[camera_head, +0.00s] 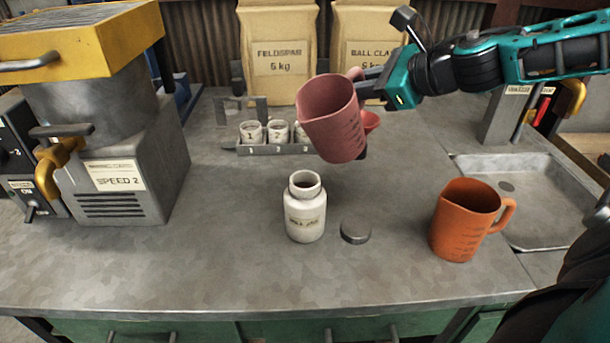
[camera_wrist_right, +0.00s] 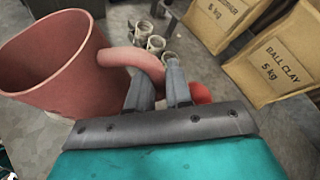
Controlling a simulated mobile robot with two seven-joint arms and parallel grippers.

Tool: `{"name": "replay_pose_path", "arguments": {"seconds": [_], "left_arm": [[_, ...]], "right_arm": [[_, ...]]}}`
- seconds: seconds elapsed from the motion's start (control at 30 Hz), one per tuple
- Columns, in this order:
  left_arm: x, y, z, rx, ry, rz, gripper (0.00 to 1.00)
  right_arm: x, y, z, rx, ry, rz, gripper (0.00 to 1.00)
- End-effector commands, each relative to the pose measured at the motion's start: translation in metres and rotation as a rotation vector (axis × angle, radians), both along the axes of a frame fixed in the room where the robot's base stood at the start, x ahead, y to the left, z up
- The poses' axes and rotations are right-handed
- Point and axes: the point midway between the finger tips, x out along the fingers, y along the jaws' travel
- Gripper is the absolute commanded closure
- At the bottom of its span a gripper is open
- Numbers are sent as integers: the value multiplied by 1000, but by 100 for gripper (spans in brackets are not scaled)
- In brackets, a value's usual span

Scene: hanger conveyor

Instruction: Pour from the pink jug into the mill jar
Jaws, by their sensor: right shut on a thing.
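The pink jug (camera_head: 332,122) is in the air above and slightly right of the mill jar, tilted toward the left. My right gripper (camera_head: 368,88) is shut on its handle; the right wrist view shows the two fingers (camera_wrist_right: 160,85) at the handle (camera_wrist_right: 135,58) of the pink jug (camera_wrist_right: 50,65). The white mill jar (camera_head: 305,212) stands upright and open on the bench, with a label on its front. The jug is apart from the jar. No stream shows between them. My left gripper is not in view.
A dark lid (camera_head: 355,231) lies right of the jar. An orange jug (camera_head: 465,225) stands near the sink (camera_head: 530,195). A rack (camera_head: 275,149) of small cups stands behind, before two paper bags (camera_head: 280,50). A mill machine (camera_head: 120,130) fills the left. The front middle bench is clear.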

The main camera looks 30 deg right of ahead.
Motion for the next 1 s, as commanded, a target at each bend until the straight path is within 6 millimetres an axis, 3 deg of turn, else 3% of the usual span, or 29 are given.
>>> {"name": "replay_pose_path", "arguments": {"seconds": [0.17,0.47,0.8,1.0], "left_arm": [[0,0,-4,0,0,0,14],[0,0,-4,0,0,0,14],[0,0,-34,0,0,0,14],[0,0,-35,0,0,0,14]], "right_arm": [[1,-2,-12,145,32,-1,100],[1,-1,-14,160,37,0,100],[-2,8,-47,399,92,0,100],[-2,9,-47,440,104,-1,100]]}}
